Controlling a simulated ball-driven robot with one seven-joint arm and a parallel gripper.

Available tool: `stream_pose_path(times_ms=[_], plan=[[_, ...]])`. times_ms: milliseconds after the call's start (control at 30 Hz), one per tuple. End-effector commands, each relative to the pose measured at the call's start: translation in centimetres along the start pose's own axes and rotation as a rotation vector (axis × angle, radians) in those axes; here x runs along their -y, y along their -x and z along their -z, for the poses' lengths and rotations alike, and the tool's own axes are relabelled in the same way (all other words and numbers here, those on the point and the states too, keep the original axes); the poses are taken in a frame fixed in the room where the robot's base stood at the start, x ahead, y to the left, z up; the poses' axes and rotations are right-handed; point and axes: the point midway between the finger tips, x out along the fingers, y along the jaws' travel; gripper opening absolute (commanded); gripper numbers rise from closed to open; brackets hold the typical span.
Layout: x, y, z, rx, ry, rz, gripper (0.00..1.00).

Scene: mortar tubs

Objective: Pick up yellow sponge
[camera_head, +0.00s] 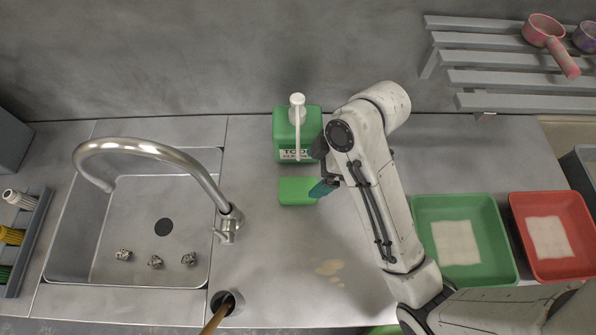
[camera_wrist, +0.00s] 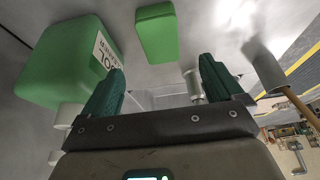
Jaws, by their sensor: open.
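A green sponge-like block (camera_head: 297,191) lies on the steel counter in front of a green pump bottle; it also shows at the top of the wrist view (camera_wrist: 156,32). I see no clearly yellow sponge in either view. My gripper (camera_head: 314,172) is close to the right side of the block and the bottle. In the wrist view its teal fingers (camera_wrist: 160,68) stand wide apart with nothing between them. The block lies beyond the fingertips, apart from them.
The green pump bottle (camera_head: 286,137) stands close behind the block. A sink (camera_head: 120,270) with a curved tap (camera_head: 227,223) is left. A green tub (camera_head: 424,204) and a red tub (camera_head: 520,203) are right. A wooden handle (camera_head: 214,318) stands in a round holder in front.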

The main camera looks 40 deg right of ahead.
Motion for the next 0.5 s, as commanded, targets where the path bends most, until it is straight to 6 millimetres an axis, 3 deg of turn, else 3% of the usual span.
stream_pose_path(times_ms=[500], plan=[[0.0,-5.2,-0.2,0.0,0.0,0.0,0.94]])
